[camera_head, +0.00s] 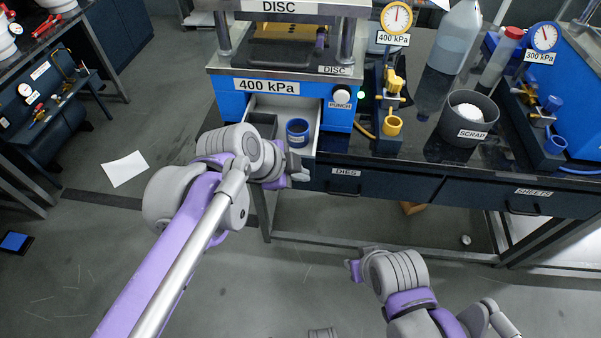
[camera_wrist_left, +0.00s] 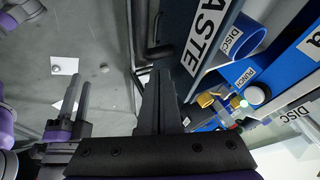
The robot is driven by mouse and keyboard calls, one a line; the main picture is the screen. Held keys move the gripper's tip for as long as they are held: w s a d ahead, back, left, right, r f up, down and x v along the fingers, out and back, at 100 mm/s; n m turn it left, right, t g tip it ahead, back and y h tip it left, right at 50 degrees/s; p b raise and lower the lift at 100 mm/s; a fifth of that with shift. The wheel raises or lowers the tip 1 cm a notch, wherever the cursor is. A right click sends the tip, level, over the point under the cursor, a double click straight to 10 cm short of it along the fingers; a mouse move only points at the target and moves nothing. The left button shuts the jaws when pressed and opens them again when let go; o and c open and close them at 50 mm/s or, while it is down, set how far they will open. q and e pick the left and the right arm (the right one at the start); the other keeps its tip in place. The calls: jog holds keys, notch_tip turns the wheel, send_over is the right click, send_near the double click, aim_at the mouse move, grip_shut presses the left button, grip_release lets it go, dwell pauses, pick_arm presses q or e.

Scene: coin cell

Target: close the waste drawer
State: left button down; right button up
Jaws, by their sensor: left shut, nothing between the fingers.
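The waste drawer (camera_head: 311,112) stands pulled out below the blue press, with its white inner walls showing. In the left wrist view the drawer's dark front (camera_wrist_left: 222,28) carries a WASTE label, and the cup (camera_wrist_left: 244,38) reads DISC. My left gripper (camera_head: 298,172) is at the drawer's front; its dark fingers (camera_wrist_left: 158,90) are shut and empty, just beside the drawer front. Contact cannot be told. My right gripper (camera_head: 354,270) is low in front of the bench, its fingers mostly hidden.
The blue press (camera_head: 228,101) with a 400 kPa label stands above the drawer. The closed DIES drawer (camera_head: 372,188) and SHEETS drawer (camera_head: 530,200) lie to the right. A grey scrap bin (camera_head: 462,130) stands on the bench. Floor in front is mostly clear, with a paper sheet (camera_head: 125,169).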

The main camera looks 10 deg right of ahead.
pick_arm(q)
jog(key=p, duration=0.3)
send_near(311, 114)
jog(key=s+d+f, duration=0.2)
jog(key=d+f, duration=0.1)
jog(key=shift+s+d+f, duration=0.15)
jog(key=shift+d, duration=0.15)
jog(key=shift+w, duration=0.25)
jog(key=shift+s+d, duration=0.1)
